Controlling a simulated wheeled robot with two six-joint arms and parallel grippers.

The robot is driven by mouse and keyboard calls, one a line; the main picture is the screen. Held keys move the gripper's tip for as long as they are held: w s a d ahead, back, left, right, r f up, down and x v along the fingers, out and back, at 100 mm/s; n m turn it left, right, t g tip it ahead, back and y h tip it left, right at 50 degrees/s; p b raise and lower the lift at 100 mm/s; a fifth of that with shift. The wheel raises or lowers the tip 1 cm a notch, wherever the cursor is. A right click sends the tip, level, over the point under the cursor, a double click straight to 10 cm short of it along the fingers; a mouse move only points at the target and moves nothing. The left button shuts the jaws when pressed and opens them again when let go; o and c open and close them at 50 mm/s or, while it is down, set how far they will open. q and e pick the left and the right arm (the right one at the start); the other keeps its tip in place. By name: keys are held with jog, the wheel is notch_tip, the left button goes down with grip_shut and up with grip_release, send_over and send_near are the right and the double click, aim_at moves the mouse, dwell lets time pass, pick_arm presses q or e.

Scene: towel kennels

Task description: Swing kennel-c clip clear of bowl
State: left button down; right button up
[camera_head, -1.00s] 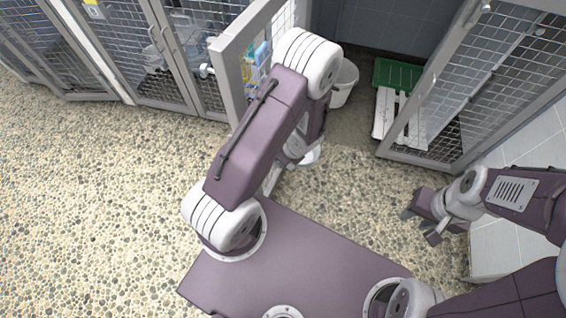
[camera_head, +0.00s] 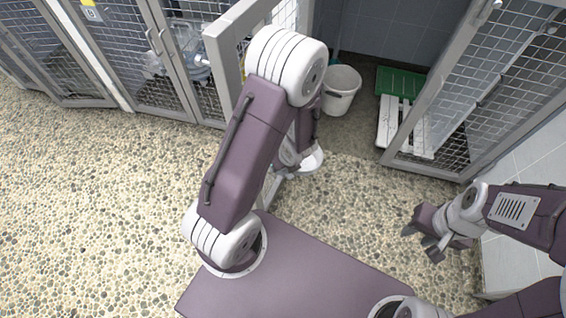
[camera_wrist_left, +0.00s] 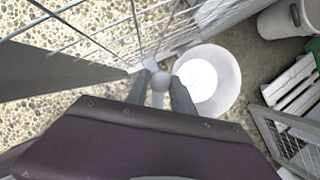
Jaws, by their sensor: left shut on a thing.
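My left gripper (camera_wrist_left: 159,88) has its two grey fingers closed around a small pale-grey, round-headed piece (camera_wrist_left: 160,80), which looks like the kennel-c clip. In the head view the left gripper is mostly hidden behind its own arm. A round white bowl (camera_wrist_left: 233,70) with a bright white inside lies just right of the fingers in the left wrist view. The clip appears beside the bowl's left edge; I cannot tell whether they touch. A wire-mesh kennel door (camera_wrist_left: 125,30) is right by the clip. My right gripper (camera_head: 424,241) is open and empty, above the pebbled floor.
An open kennel bay holds a white bucket (camera_head: 341,88), a green tray (camera_head: 401,82) and a white slatted board (camera_head: 390,124). An open mesh door (camera_head: 470,85) stands on the right. Closed kennels (camera_head: 150,60) line the left. The pebbled floor (camera_head: 90,200) at left is clear.

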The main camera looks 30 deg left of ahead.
aim_at(287, 177)
pick_arm(q)
jog(key=c, duration=1.1)
grip_release()
jog(key=p+v, duration=0.6)
jog(key=v, duration=0.3)
